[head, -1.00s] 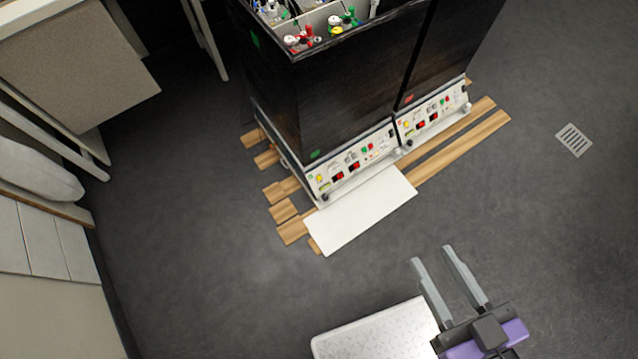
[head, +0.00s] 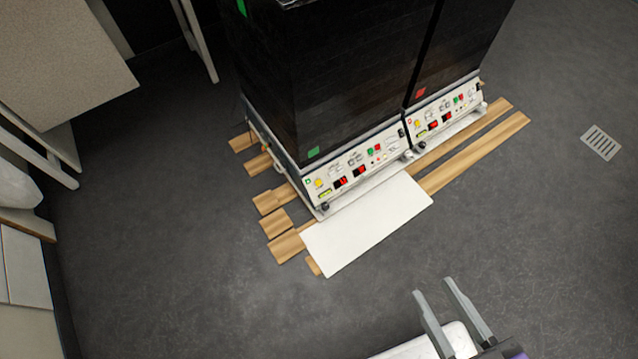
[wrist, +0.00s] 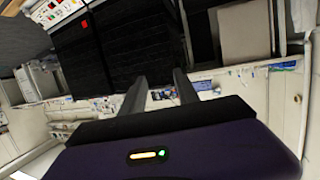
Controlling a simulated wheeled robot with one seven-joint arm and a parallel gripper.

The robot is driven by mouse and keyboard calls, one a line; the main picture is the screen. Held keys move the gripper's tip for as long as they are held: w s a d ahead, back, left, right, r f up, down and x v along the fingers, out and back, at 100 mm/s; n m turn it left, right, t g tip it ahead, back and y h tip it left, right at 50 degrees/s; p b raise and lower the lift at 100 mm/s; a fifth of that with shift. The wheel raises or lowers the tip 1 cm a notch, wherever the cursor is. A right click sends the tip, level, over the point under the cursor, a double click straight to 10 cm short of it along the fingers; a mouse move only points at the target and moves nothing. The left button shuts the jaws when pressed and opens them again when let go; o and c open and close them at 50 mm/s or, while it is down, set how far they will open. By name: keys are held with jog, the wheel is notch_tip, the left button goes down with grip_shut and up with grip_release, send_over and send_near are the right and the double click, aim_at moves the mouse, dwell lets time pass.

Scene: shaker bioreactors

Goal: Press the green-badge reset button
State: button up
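The bioreactor with the green badge (head: 314,152) is the left black cabinet in the head view. Its white control panel (head: 331,196) along the bottom carries a yellow knob or button, red displays, and small green and red buttons. Which one is the reset button is too small to tell. The right cabinet has a red badge (head: 420,92) and a similar panel (head: 448,122). My gripper (head: 432,287) is open and empty, over the floor in front of the cabinets and apart from them. In the wrist view its two fingers (wrist: 158,88) are spread.
A white board (head: 365,228) lies on the floor before the left panel. Wooden slats (head: 475,150) lie under and around the cabinets. A floor drain (head: 601,142) is at right, and a table (head: 65,60) stands at upper left. The floor between is clear.

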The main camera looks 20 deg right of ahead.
grip_shut()
dwell(1.8)
